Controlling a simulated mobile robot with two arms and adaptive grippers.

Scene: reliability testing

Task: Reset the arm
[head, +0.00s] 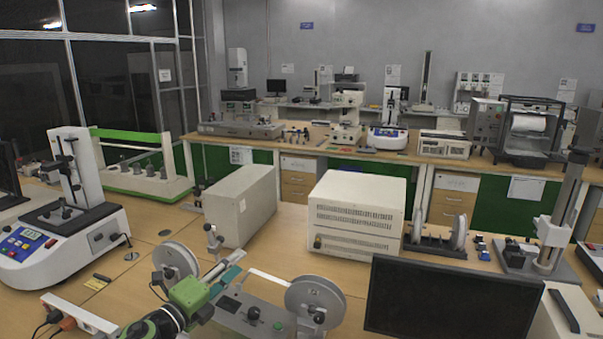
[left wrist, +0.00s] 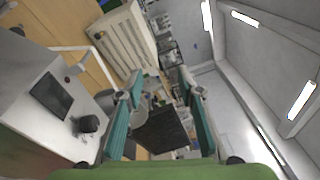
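My left arm comes in from the bottom of the head view. Its green and teal gripper (head: 233,268) is above a bench device with two grey reels, and overlaps that device in the picture. In the left wrist view the two teal fingers (left wrist: 160,78) stand apart, with only background between them. The left gripper is open and holds nothing. My right arm and right gripper are not in view.
The reel device has a left reel (head: 176,260) and a right reel (head: 316,304). Beige boxes (head: 358,213) stand behind it. A black monitor (head: 450,298) is at front right. A white tester (head: 62,235) stands at left. Bare wood (head: 300,258) shows between.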

